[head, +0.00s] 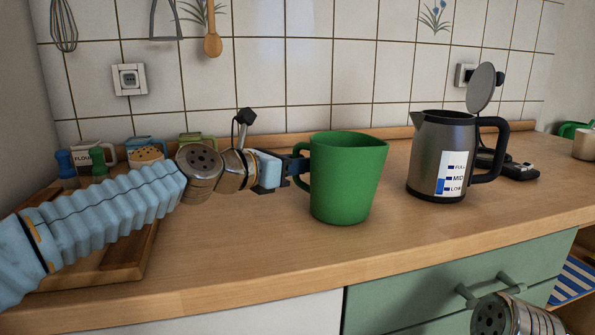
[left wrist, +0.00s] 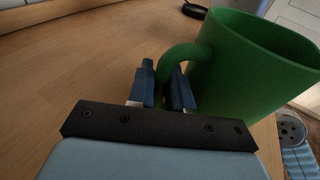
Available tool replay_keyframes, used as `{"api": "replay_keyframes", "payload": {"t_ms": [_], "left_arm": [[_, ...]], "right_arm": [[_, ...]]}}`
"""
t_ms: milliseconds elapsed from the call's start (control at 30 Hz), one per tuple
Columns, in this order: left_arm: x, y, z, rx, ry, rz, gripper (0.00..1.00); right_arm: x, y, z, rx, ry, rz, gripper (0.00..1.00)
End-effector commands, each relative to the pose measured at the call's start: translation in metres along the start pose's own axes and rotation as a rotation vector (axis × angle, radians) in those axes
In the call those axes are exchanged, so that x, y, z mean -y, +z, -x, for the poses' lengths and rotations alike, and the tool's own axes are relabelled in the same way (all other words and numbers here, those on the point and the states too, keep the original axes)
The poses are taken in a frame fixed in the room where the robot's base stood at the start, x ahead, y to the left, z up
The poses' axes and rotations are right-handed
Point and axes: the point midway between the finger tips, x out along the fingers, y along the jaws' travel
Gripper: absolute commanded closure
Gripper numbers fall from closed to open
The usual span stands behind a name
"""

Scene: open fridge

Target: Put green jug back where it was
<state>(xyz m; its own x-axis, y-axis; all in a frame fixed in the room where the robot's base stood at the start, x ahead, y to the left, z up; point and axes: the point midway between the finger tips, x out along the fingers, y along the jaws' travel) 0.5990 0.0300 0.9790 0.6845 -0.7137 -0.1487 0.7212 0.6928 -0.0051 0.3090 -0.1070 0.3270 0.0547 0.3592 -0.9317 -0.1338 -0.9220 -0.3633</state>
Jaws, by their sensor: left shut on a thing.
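The green jug (head: 345,180) is upright at the middle of the wooden counter in the head view, its handle toward the left. My left gripper (head: 300,168) is shut on the jug's handle. In the left wrist view the jug (left wrist: 250,65) fills the upper right, and the fingers of the left gripper (left wrist: 163,88) stand on both sides of its handle. I cannot tell whether the jug's base touches the counter. Part of my right arm shows at the lower right of the head view, but its gripper is not visible.
A grey kettle (head: 437,155) with its lid open stands right of the jug. Canisters (head: 146,150) and a wooden board (head: 130,262) are at the left. A green drawer (head: 440,300) is below the counter. A green item (head: 572,129) and a cup (head: 584,144) sit far right.

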Motion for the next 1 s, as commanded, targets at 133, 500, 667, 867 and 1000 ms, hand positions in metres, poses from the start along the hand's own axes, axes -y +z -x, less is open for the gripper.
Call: {"api": "replay_keyframes", "payload": {"t_ms": [133,500,667,867,1000], "left_arm": [[0.0,0.001,0.0,0.002,0.0,0.0,1.0],[0.0,-0.001,0.0,0.0,0.0,-0.001,0.55],[0.0,-0.001,0.0,0.0,0.0,-0.001,0.55],[-0.001,-0.002,0.006,0.001,0.004,-0.001,0.55],[-0.002,-0.006,0.032,0.001,0.008,-0.004,0.55]], "right_arm": [[0.0,0.0,0.001,0.0,0.0,0.0,0.57],[0.0,0.0,-0.001,-0.001,0.0,0.0,0.57],[0.0,0.0,-0.001,-0.001,0.0,0.0,0.57],[-0.002,0.0,-0.004,-0.001,0.0,0.0,0.57],[-0.008,0.0,-0.02,-0.002,0.002,-0.002,0.57]]}}
